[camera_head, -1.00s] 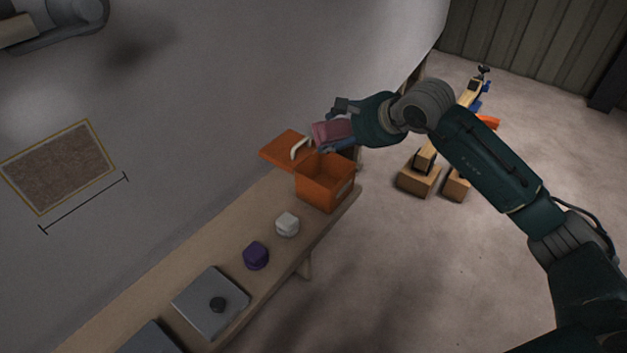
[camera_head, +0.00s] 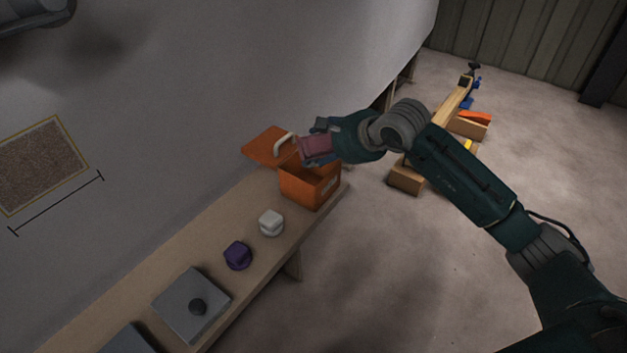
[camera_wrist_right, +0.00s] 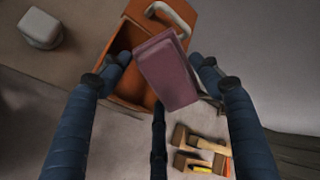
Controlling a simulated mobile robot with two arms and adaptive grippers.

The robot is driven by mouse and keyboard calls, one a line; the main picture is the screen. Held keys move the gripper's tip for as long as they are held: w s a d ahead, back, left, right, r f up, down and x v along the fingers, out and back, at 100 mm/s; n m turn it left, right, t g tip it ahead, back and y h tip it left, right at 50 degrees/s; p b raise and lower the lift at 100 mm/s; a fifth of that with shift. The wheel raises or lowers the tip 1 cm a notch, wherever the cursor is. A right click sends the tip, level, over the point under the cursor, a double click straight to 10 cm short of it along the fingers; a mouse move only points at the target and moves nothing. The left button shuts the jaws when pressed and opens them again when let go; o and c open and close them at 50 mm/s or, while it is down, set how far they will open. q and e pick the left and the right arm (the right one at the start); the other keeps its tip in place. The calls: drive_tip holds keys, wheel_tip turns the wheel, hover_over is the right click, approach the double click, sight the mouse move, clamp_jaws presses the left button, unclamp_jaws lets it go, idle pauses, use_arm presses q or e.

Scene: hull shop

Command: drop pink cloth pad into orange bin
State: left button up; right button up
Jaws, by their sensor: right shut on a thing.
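The pink cloth pad (camera_head: 316,147) is held in my right gripper (camera_head: 318,143), above the orange bin (camera_head: 308,189). The pad and gripper hide part of the bin's opening. My left gripper is not in view.
On the bench (camera_head: 150,268) stand a white block (camera_head: 271,222), a purple block (camera_head: 237,255) and a grey plate with a black knob (camera_head: 192,304). Wooden blocks and a beam (camera_head: 453,104) are on the floor beyond the bench. The floor right of the bench is mostly clear.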

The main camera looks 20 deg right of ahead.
drive_tip(key=o, duration=1.2)
drive_tip(key=shift+c, duration=0.2)
drive_tip(key=v, duration=1.2)
